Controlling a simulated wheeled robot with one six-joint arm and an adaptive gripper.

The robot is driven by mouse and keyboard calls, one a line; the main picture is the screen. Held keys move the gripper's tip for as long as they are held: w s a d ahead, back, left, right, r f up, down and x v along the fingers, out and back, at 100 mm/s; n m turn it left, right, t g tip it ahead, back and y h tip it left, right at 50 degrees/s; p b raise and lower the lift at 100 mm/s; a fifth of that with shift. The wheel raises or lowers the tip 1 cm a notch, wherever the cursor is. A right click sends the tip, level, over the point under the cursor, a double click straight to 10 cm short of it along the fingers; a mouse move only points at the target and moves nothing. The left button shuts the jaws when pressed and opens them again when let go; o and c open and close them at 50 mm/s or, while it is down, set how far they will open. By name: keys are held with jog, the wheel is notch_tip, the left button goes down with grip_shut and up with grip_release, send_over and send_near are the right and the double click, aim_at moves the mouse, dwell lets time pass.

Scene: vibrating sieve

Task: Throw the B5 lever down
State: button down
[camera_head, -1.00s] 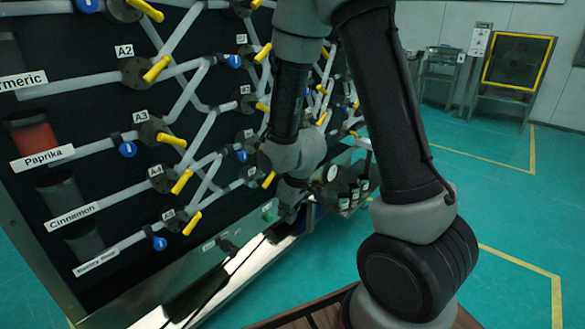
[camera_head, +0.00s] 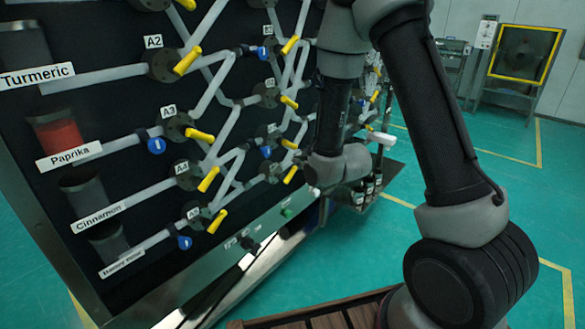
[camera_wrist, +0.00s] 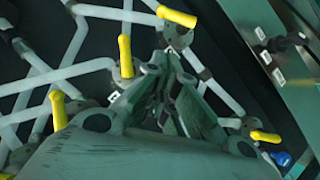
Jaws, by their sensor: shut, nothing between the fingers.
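The dark panel (camera_head: 110,140) carries yellow valve levers in columns. In the head view, the lowest lever of the second column (camera_head: 290,174) slants beside my wrist; its label is too small to read, so I cannot confirm it is B5. In the wrist view, my gripper (camera_wrist: 168,58) is shut and empty, pointing at the panel. A yellow lever (camera_wrist: 177,17) lies just beyond the fingertips, and its round hub is close to them; I cannot tell whether they touch. Another lever (camera_wrist: 125,56) stands left of the fingers. In the head view my gripper is hidden behind the arm.
More levers (camera_wrist: 58,108) and a lever near a blue knob (camera_wrist: 265,136) flank the gripper. White pipes (camera_wrist: 60,72) cross the panel. A control strip (camera_wrist: 285,60) with black knobs runs along its edge. Small bottles (camera_head: 369,187) stand beyond my wrist. Green floor at right is open.

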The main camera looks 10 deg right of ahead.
send_over(296, 168)
jog(key=s+a, duration=0.4)
jog(key=s, duration=0.1)
notch_tip(296, 168, down, 5)
jog(key=f, duration=0.1)
jog(key=w+d+f, duration=0.1)
jog(key=w, duration=0.1)
jog(key=shift+w+d+f, duration=0.15)
jog(key=shift+d+f, duration=0.1)
jog(key=shift+f, duration=0.15)
jog(key=shift+w+d+f+m+g+y, duration=0.1)
jog(key=shift+w+d+m+g+y, duration=0.25)
jog(key=shift+d+m+g+y, duration=0.2)
jog(key=m, duration=0.1)
jog(key=w+d+f+m+g+y, duration=0.1)
jog(key=d+m+g+y, duration=0.1)
jog(key=shift+w+d+f+y, duration=0.1)
jog(key=shift+w+f+y, duration=0.15)
jog(key=shift+w+d+f+m+g+y, duration=0.2)
jog(key=shift+f+m+g+y, duration=0.1)
jog(key=shift+f+m+y, duration=0.15)
jog(key=shift+w+d+f+m+g+y, duration=0.15)
jog(key=shift+f+m+g+y, duration=0.15)
jog(key=shift+f, duration=0.2)
jog(key=shift+w+d+f+m+g+y, duration=0.15)
jog(key=shift+d+f+m+g+y, duration=0.1)
jog(key=shift+f+m+y, duration=0.2)
jog(key=shift+f, duration=0.1)
